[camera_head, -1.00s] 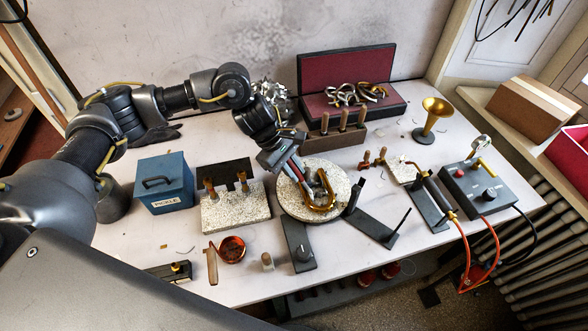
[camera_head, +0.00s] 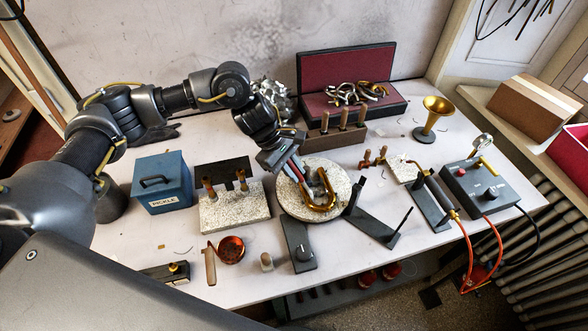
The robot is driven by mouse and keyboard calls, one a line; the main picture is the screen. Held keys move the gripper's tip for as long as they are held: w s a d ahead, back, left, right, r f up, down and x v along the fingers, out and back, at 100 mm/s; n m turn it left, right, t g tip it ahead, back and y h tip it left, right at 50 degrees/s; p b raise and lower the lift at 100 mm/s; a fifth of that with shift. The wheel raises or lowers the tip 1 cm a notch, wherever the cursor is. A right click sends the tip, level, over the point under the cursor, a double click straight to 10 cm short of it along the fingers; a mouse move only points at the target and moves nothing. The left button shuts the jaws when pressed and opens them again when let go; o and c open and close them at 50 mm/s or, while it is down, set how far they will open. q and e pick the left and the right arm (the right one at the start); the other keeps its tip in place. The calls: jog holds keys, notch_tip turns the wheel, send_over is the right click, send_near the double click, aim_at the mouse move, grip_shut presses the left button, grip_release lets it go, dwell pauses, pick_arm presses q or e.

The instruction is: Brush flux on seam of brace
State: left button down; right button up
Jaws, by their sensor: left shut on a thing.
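A brass U-shaped tube (camera_head: 327,202), with what looks like the brace, lies on a round speckled turntable (camera_head: 288,205) in the middle of the bench. My left gripper (camera_head: 299,175) reaches down over the turntable's left part, beside the tube. It is shut on a slim thing, likely the flux brush, which the fingers mostly hide. I cannot tell whether its tip touches the seam. A small copper-coloured pot (camera_head: 231,250), perhaps the flux pot, stands front left of the turntable. My right gripper is not in view.
A blue pickle box (camera_head: 162,190) and a speckled block (camera_head: 235,210) stand left of the turntable. A brass bell (camera_head: 433,112), a torch (camera_head: 441,195) and a control box (camera_head: 478,190) are at the right. An open red-lined case (camera_head: 346,80) is behind.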

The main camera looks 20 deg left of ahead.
pick_arm(q)
jog(key=shift+r, duration=0.15)
jog(key=shift+r+p, duration=0.35)
jog(key=shift+r, duration=0.3)
jog(key=shift+r+p, duration=1.45)
jog(key=shift+r, duration=2.3)
jog(key=shift+f, duration=0.1)
